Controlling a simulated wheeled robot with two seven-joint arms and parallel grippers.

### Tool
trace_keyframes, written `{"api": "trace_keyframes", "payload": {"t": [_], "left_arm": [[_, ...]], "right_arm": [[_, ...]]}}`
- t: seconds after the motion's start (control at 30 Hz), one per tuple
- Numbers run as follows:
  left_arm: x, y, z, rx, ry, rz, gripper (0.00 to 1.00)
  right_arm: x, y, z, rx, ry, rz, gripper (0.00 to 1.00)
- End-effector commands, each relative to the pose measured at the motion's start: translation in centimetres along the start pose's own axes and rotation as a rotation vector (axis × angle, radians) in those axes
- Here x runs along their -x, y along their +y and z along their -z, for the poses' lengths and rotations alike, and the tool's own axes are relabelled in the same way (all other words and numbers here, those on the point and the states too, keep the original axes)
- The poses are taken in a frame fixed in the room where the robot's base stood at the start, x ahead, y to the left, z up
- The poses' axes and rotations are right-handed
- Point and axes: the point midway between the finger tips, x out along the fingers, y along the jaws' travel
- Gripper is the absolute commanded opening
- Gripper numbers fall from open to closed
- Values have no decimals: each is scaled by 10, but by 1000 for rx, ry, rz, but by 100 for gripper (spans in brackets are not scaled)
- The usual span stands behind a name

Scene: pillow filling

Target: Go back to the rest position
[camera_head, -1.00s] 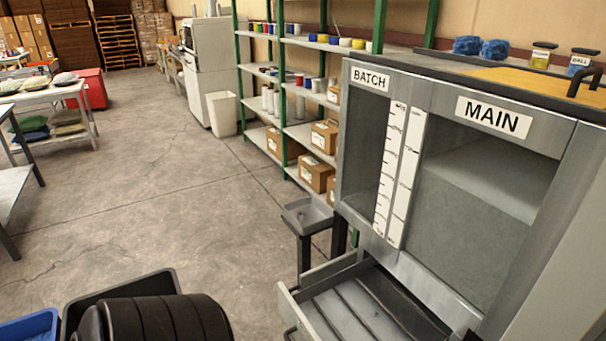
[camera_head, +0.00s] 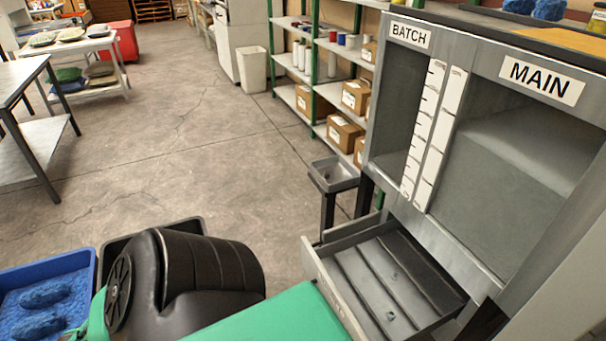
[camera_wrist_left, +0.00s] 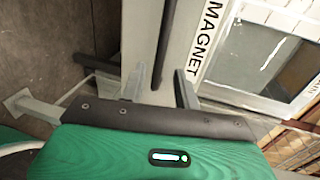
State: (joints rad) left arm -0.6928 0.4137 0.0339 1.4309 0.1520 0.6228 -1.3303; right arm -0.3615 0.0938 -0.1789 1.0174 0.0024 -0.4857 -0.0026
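My left gripper (camera_wrist_left: 158,92) shows in the left wrist view with its two grey fingers apart and nothing between them. It is near a light panel labelled MAGNET (camera_wrist_left: 207,38), with a dark bar beyond the fingers. In the head view, green and black parts of my left arm cover the bottom middle, and the left fingers do not show. My right gripper is in neither current view.
A grey cabinet with BATCH (camera_head: 409,36) and MAIN (camera_head: 541,82) compartments stands at right. Its drawer (camera_head: 322,272) is pulled out below. A blue tray (camera_head: 88,262) holds blue pieces, beside a dark bin (camera_head: 112,246). The floor (camera_head: 200,150) between tables and shelves is clear.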

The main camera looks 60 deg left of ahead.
Motion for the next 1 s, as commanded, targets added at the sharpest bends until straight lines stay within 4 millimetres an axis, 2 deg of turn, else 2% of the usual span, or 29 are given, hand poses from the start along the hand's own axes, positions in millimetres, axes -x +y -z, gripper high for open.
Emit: {"api": "trace_keyframes", "payload": {"t": [0.47, 0.57, 0.67, 0.77, 0.87, 1.0], "left_arm": [[0, 0, 0, 1, 0, -1, 32], [0, 9, 1, 35, -10, -28, 32], [2, 38, 7, 145, -42, -120, 32], [9, 84, 20, 329, -107, -267, 32], [22, 138, 44, 542, -205, -438, 32], [50, 203, 88, 826, -388, -670, 32]], "right_arm": [[0, -1, -1, -1, -2, 1, 36], [2, -1, -1, -1, -2, 1, 36], [6, -2, -6, -2, -5, 2, 36], [7, -4, -21, -1, -19, 5, 36], [12, -4, -35, 1, -29, 5, 36], [18, -5, -56, 5, -44, 6, 36]]}}
